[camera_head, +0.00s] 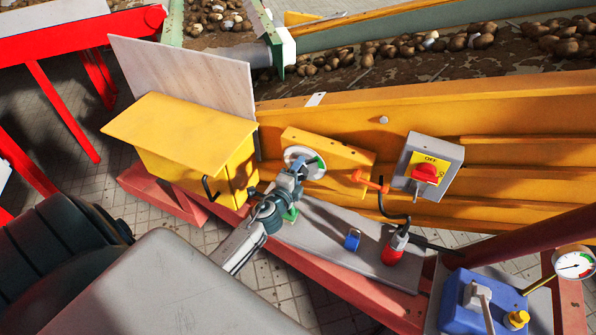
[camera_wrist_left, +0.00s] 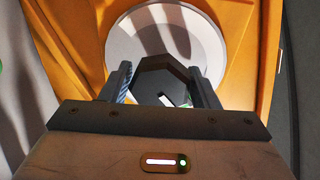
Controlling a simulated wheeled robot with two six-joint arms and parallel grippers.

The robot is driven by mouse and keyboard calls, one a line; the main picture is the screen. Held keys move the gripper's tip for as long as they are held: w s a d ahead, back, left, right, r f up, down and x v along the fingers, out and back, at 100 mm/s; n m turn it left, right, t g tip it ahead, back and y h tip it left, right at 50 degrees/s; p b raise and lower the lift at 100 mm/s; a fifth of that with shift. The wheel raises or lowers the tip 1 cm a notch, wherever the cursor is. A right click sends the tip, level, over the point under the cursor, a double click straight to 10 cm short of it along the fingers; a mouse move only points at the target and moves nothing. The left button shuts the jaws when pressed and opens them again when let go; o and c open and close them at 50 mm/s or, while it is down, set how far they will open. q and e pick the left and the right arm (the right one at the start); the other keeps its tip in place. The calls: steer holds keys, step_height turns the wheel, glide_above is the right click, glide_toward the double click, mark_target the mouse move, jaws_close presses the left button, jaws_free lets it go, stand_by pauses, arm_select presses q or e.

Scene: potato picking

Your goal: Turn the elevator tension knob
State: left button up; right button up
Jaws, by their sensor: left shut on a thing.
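The tension knob is a dark, many-sided knob (camera_wrist_left: 163,78) in front of a round white dial plate (camera_wrist_left: 190,28) on a yellow panel. My left gripper (camera_wrist_left: 163,84) has one finger on each side of the knob and is shut on it. A short white mark shows low on the knob's face. In the head view my left gripper (camera_head: 296,168) reaches the dial plate (camera_head: 313,168), which has a green part at its right edge. The gripper hides the knob there. My right gripper is not in view.
A yellow box (camera_head: 190,150) with a black crank stands left of the dial. A grey switch box (camera_head: 436,156) with a red knob is on the right. A grey shelf (camera_head: 325,235) below holds a blue item (camera_head: 352,239) and a red-based item (camera_head: 392,254). Potatoes lie on the conveyor behind.

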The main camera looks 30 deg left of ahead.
arm_select(q)
steer(key=shift+f+m, duration=0.15)
steer(key=shift+m, duration=0.85)
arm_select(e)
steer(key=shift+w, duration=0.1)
arm_select(q)
steer(key=o, duration=0.9)
steer(key=shift+o, duration=0.2)
steer(key=shift+s, duration=0.15)
steer(key=s+d+r+b, duration=0.1)
steer(key=s+d+b, duration=0.1)
steer(key=s, duration=0.8)
steer(key=shift+s+r, duration=0.15)
steer(key=shift+s, duration=0.05)
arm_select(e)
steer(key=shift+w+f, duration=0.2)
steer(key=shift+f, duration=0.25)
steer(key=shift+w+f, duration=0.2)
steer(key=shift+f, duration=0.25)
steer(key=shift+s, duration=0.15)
